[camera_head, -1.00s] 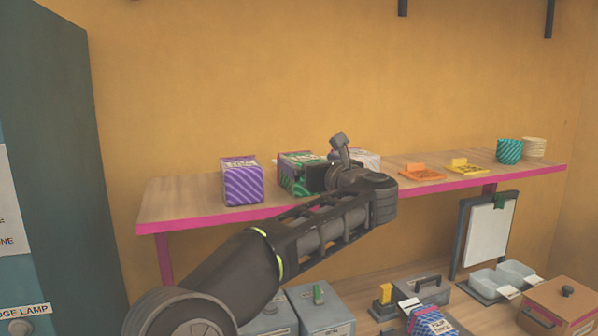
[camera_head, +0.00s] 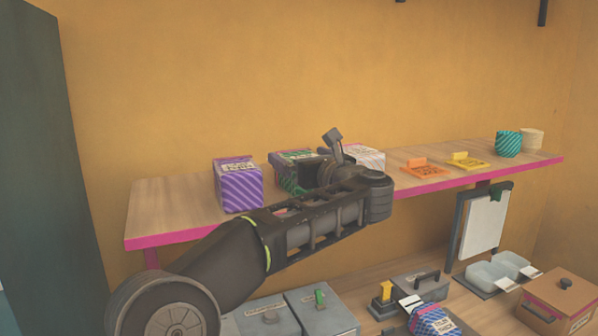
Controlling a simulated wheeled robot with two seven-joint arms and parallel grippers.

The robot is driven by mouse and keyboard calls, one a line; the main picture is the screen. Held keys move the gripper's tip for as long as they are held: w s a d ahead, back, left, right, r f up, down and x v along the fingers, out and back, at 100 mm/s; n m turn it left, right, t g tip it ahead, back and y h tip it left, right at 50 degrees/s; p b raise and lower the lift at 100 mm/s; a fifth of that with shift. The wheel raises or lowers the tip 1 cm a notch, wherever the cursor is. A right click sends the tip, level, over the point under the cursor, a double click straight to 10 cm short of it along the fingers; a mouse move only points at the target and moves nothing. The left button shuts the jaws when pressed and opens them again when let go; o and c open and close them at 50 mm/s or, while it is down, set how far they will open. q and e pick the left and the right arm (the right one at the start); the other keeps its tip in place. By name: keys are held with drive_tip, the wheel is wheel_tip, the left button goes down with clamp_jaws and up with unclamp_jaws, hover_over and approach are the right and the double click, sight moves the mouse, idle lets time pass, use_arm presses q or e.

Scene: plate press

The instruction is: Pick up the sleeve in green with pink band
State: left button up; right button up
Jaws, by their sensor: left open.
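The green sleeve (camera_head: 286,158) stands on the pink-edged shelf (camera_head: 165,212), right of a purple striped sleeve (camera_head: 238,186). Its top and left part show; my left gripper and wrist hide much of its front and right side. I cannot make out a pink band on it clearly. My left gripper (camera_head: 308,174) is open, close in front of the green sleeve at its right side. The fingertips are mostly hidden, so I cannot tell whether they touch it. My right gripper is not in view.
A white box (camera_head: 370,156) stands right behind my wrist. Orange (camera_head: 425,167) and yellow (camera_head: 468,161) trays, a teal striped cup (camera_head: 508,145) and a cream stack (camera_head: 532,140) sit farther right.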

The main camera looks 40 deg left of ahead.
use_arm(q)
drive_tip(key=shift+a+f, duration=0.1)
drive_tip(key=shift+a, duration=0.05)
drive_tip(key=shift+c, duration=0.2)
drive_tip(key=c, duration=1.9)
drive_tip(key=shift+r, duration=5.1)
